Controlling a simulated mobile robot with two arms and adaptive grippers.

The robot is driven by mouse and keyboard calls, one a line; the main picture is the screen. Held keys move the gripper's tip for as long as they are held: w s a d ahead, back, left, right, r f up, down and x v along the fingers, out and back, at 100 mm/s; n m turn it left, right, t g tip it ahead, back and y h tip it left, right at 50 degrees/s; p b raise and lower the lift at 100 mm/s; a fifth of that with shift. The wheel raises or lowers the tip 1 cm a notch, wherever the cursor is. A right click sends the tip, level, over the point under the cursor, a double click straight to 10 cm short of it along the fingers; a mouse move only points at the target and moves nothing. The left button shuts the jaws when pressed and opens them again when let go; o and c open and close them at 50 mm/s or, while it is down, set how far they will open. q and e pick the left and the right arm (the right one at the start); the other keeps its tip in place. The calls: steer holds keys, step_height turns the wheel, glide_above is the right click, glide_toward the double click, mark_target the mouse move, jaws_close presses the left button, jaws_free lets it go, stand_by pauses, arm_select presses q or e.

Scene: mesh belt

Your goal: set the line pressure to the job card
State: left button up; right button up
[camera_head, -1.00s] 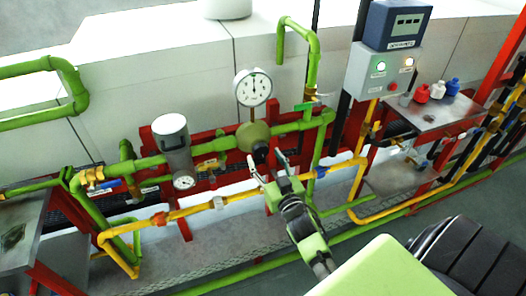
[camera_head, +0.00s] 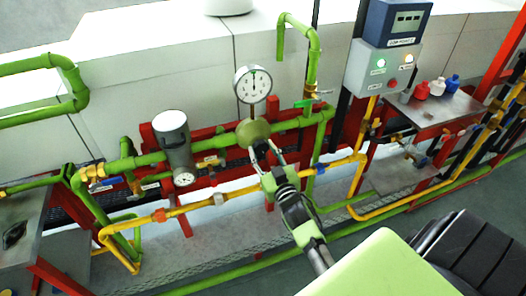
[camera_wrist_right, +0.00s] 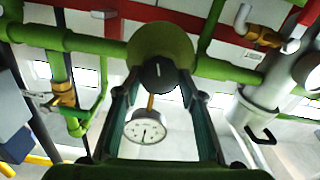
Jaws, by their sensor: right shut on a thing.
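The olive-green round regulator (camera_head: 253,132) sits on the green pipe, and its black knob (camera_wrist_right: 158,74) with a pale mark faces me in the wrist view. My right gripper (camera_head: 265,150) is at the knob, its two fingers closed on either side of it; it also shows in the wrist view (camera_wrist_right: 158,84). The white dial gauge (camera_head: 253,85) stands above the regulator on a short stem. Its needle points roughly upward, but the reading is too small to tell. The gauge hangs upside down in the wrist view (camera_wrist_right: 145,127). I cannot identify a job card. My left gripper is out of view.
A grey canister (camera_head: 174,138) with a small dial stands left of the regulator. A yellow pipe (camera_head: 240,192) runs in front and below. A grey lamp box (camera_head: 383,68) sits under a blue display box (camera_head: 396,22). Small bottles stand on the right shelf (camera_head: 437,108).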

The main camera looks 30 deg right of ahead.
steer(key=n, duration=0.3)
steer(key=o, duration=1.1)
steer(key=v, duration=1.2)
steer(key=shift+a, duration=0.1)
